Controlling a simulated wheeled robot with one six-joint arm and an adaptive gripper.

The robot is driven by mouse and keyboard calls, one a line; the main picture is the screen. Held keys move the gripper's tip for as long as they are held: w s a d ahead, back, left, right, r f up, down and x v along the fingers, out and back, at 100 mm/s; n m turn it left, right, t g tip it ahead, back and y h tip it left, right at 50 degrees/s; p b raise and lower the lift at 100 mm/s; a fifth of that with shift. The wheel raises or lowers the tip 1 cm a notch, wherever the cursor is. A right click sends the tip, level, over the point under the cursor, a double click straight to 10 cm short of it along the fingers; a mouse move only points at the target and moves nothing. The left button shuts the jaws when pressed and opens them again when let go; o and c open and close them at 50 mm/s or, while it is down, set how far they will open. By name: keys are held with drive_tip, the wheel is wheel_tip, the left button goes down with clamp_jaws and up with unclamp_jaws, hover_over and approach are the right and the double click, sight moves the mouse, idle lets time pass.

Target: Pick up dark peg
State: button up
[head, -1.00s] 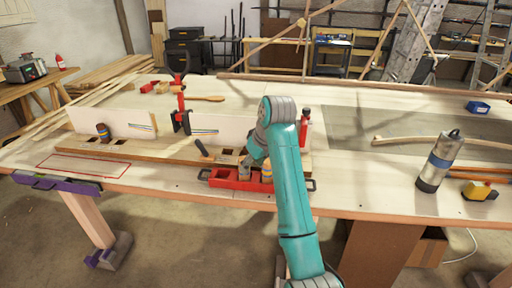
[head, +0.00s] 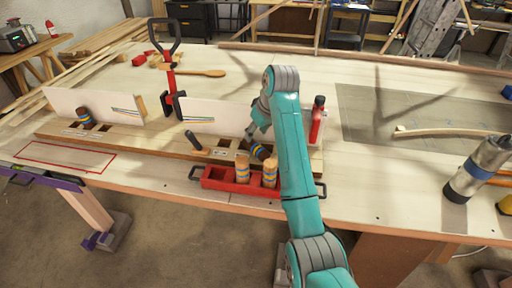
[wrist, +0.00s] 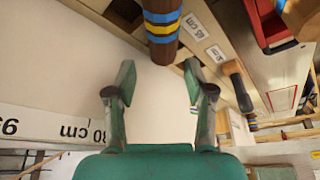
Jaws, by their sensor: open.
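A dark brown peg (head: 262,151) with yellow and blue bands leans in the slotted wooden board, just behind the red tray. In the wrist view the dark peg (wrist: 162,35) is at the top centre, beyond the fingertips and roughly in line with the gap between them. My gripper (head: 252,130) is close to this peg in the head view, partly hidden by my arm. In the wrist view my gripper (wrist: 158,80) is open, with nothing between its fingers. Another dark banded peg (head: 84,116) stands at the left end of the board.
The red tray (head: 216,183) holds two light banded pegs (head: 242,168) in front of the board. A dark-handled tool (head: 195,142) leans left of the near peg. White upright panels (head: 215,117), a clamp (head: 172,85) and a red bottle (head: 317,120) stand close behind or beside.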

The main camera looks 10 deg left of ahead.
drive_tip(key=shift+a+x, duration=0.15)
drive_tip(key=shift+x, duration=1.55)
drive_tip(key=shift+a+x, duration=0.1)
drive_tip(key=shift+x, duration=1.6)
drive_tip(key=shift+r, duration=0.1)
clamp_jaws()
